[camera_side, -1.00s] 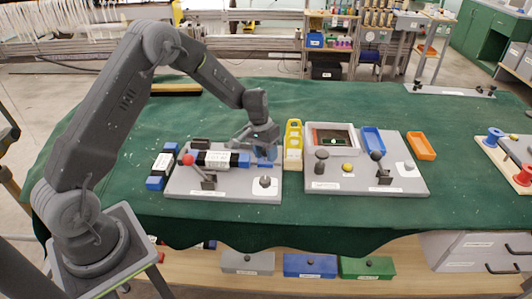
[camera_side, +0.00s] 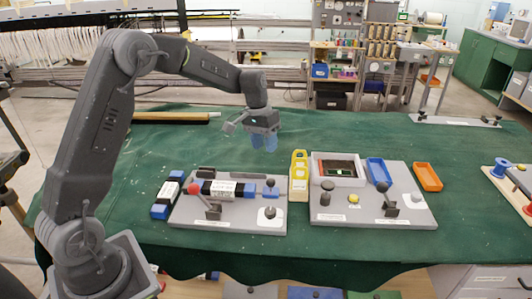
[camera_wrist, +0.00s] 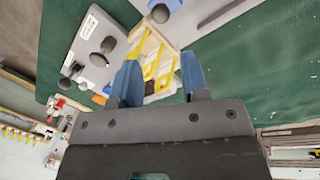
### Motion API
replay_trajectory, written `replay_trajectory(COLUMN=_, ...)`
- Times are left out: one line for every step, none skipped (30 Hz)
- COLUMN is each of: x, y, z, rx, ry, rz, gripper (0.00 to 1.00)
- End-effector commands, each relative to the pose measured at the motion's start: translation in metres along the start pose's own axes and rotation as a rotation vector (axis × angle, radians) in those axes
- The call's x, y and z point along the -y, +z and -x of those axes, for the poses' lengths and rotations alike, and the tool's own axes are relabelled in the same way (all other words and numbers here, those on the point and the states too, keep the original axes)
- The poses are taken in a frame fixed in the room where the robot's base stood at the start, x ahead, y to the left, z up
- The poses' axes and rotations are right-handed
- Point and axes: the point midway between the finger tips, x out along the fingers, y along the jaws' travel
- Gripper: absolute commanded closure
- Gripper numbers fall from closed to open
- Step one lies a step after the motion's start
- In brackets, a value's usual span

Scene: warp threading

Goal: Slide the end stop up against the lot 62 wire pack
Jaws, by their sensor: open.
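A wire pack (camera_side: 222,189) with a white label, black bands and a blue end lies on the left grey board (camera_side: 190,217); its lot number is too small to read. A small blue piece (camera_side: 270,188), which looks like the end stop, stands just right of the pack's blue end. A narrow gap seems to separate them, but I cannot tell for sure. My gripper (camera_side: 264,143) is open and empty, raised above the cloth behind this piece. Its blue fingers also show apart in the wrist view (camera_wrist: 160,80). The end stop is not clear in the wrist view.
Another labelled pack (camera_side: 167,196) lies left of the board.

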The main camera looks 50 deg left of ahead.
Motion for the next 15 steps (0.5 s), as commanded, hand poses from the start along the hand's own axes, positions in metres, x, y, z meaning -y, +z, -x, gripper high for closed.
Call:
replay_trajectory(x=0.0, y=0.0, z=0.001, rx=0.0, ry=0.0, rz=0.0, gripper=0.59)
replay_trajectory(x=0.0, y=0.0, z=0.002, rx=0.0, ry=0.0, rz=0.0, gripper=0.59)
replay_trajectory(x=0.0, y=0.0, z=0.002, rx=0.0, ry=0.0, rz=0.0, gripper=0.59)
replay_trajectory(x=0.0, y=0.0, z=0.002, rx=0.0, ry=0.0, rz=0.0, gripper=0.59)
replay_trajectory(x=0.0, y=0.0, z=0.001, rx=0.0, ry=0.0, rz=0.0, gripper=0.59)
replay_trajectory(x=0.0, y=0.0, z=0.001, rx=0.0, ry=0.0, rz=0.0, gripper=0.59)
replay_trajectory(x=0.0, y=0.0, z=0.001, rx=0.0, ry=0.0, rz=0.0, gripper=0.59)
replay_trajectory(x=0.0, y=0.0, z=0.001, rx=0.0, ry=0.0, rz=0.0, gripper=0.59)
replay_trajectory(x=0.0, y=0.0, z=0.001, rx=0.0, ry=-0.001, rz=-0.002, gripper=0.63)
replay_trajectory(x=-0.001, y=-0.001, z=0.001, rx=0.002, ry=-0.003, rz=-0.01, gripper=0.65)
replay_trajectory(x=-0.003, y=-0.002, z=0.0, rx=0.006, ry=-0.007, rz=-0.027, gripper=0.68)
replay_trajectory(x=-0.007, y=-0.003, z=-0.001, rx=0.016, ry=-0.017, rz=-0.068, gripper=0.72)
replay_trajectory(x=-0.012, y=-0.006, z=-0.002, rx=0.027, ry=-0.028, rz=-0.114, gripper=0.75)
replay_trajectory(x=-0.018, y=-0.008, z=-0.004, rx=0.041, ry=-0.043, rz=-0.171, gripper=0.78)
replay_trajectory(x=-0.027, y=-0.012, z=-0.007, rx=0.066, ry=-0.067, rz=-0.264, gripper=0.82)
